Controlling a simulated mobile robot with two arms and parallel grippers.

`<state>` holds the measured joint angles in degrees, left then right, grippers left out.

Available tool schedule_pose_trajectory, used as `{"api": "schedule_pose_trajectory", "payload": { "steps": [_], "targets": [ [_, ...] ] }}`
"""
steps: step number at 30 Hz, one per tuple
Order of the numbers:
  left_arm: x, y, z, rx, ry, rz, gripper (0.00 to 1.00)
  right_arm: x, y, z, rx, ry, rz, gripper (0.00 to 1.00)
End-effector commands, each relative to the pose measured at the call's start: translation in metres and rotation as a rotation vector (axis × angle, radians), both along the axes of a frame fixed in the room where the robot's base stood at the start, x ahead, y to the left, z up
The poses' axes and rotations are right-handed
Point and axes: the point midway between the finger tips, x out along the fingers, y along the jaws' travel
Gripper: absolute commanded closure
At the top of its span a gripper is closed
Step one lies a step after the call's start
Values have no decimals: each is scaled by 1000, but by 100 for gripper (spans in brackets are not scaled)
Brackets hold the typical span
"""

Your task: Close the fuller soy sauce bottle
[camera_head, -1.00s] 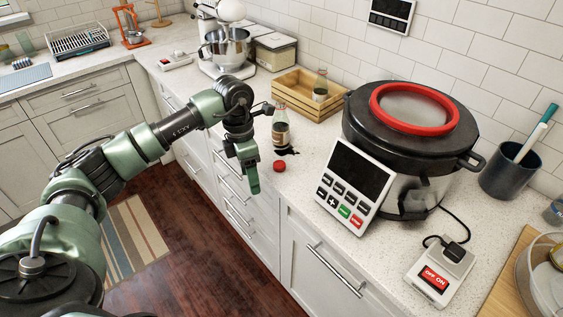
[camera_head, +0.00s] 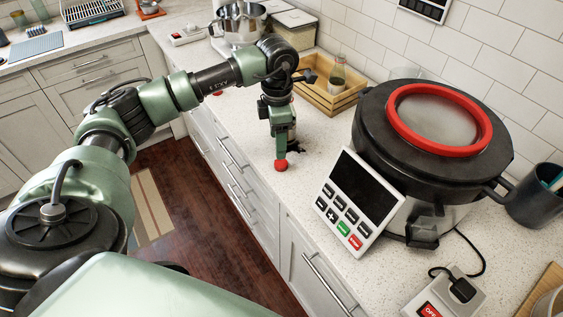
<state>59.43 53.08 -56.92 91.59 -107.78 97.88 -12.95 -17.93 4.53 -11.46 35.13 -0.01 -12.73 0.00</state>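A soy sauce bottle (camera_head: 292,131) stands on the counter, mostly hidden behind my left gripper. A dark spill (camera_head: 298,150) lies at its foot. A second bottle (camera_head: 337,76) stands in the wooden crate, with dark sauce low inside. The red cap (camera_head: 281,166) is at the fingertips of my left gripper (camera_head: 281,159), which points down in front of the first bottle. The fingers line up with each other, so I cannot tell whether they grip the cap. My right gripper is out of view.
The wooden crate (camera_head: 325,104) stands behind the bottle by the wall. A large black cooker (camera_head: 375,130) with a red-ringed lid and keypad (camera_head: 356,201) stands to the right. A metal mixer bowl (camera_head: 237,22) is farther back. The counter edge is close to the cap.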

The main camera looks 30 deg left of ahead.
Motion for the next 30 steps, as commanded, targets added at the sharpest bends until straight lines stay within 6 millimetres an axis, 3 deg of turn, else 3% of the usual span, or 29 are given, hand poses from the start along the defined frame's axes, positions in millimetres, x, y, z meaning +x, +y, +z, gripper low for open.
{"api": "schedule_pose_trajectory", "payload": {
  "steps": [6,13,17,22,25,30],
  "targets": [
    [-1,0,-21,0,4,1,38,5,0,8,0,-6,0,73],
    [0,-1,-25,0,0,0,38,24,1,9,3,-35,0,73],
    [0,-2,-28,-1,3,0,38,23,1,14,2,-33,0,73],
    [-1,-6,-50,-1,7,0,38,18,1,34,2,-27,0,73],
    [-1,-6,-66,-1,5,-1,38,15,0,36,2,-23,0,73],
    [0,-6,-77,0,1,0,38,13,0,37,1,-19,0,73]
  ]
}}
